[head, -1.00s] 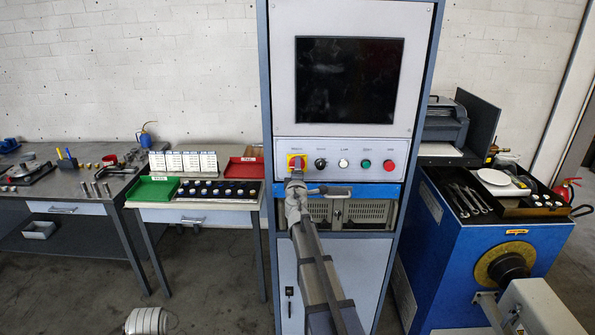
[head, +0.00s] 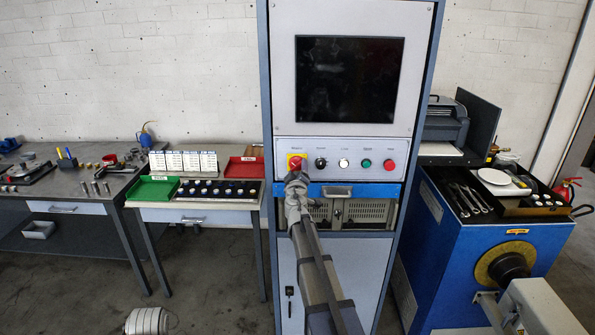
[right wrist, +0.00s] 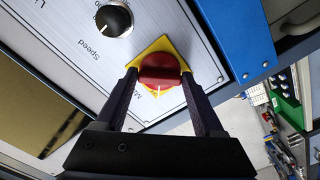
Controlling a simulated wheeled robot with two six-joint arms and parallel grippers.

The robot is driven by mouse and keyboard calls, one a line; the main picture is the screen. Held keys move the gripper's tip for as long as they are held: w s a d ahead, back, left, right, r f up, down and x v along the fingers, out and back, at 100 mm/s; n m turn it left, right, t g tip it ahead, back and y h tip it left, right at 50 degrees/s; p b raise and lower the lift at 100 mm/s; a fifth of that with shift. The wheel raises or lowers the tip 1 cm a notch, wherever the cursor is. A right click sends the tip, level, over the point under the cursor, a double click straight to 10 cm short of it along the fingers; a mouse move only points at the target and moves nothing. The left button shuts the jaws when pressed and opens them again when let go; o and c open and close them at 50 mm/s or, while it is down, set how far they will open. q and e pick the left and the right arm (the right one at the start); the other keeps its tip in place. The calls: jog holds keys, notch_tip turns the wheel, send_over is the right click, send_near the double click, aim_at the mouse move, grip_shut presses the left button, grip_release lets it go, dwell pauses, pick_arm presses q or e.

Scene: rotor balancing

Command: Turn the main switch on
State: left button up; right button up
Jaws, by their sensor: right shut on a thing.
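The main switch is a red rotary knob (head: 295,162) on a yellow plate at the left end of the cabinet's control panel (head: 341,148). In the right wrist view the red knob (right wrist: 160,70) lies between my two dark fingers, with a white mark on its near edge. My right gripper (right wrist: 163,77) is shut on the knob. In the head view my right gripper (head: 296,174) reaches up to it from below, and the wrist hides part of it. My left gripper is not in view.
Beside the switch are a black Speed knob (head: 320,163), a white button (head: 343,163), a green button (head: 366,163) and a red button (head: 389,165). The screen (head: 349,79) above is dark. A drawer handle (head: 337,191) sits just below the panel.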

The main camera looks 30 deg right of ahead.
jog(key=shift+s+m, duration=0.1)
jog(key=shift+m, duration=0.2)
jog(key=o, duration=1.4)
jog(key=v, duration=0.7)
jog(key=shift+s+a, duration=0.2)
jog(key=shift+s, duration=0.15)
